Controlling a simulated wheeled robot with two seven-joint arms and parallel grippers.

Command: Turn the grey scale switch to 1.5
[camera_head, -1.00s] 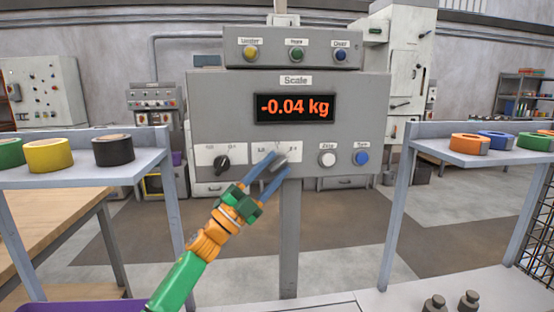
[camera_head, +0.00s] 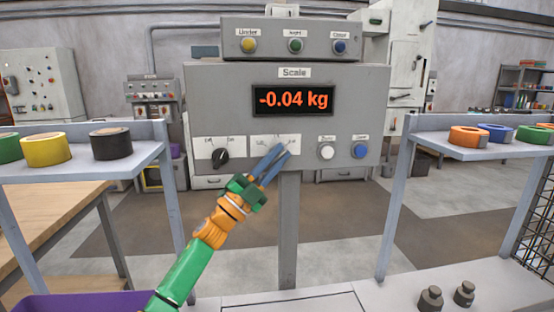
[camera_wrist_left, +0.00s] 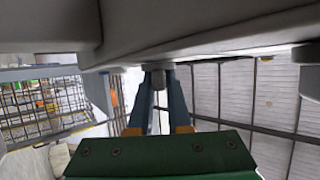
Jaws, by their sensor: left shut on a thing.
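The grey scale switch sits on the white label plate (camera_head: 262,141) at the lower middle of the grey scale panel (camera_head: 208,95). In the head view the fingers of my left gripper (camera_head: 282,150) cover it, so its pointing direction cannot be read. In the left wrist view the grey switch (camera_wrist_left: 157,76) shows between the two blue fingertips. My left gripper is shut on it. The plate's small numbers are too blurred to read. My right gripper is not in view.
A black knob (camera_head: 220,157) is left of the switch; a white button (camera_head: 326,151) and a blue button (camera_head: 361,150) are right of it. The display (camera_head: 292,100) reads -0.04 kg. Shelves with tape rolls (camera_head: 46,150) flank the panel. Two weights (camera_head: 430,299) stand at lower right.

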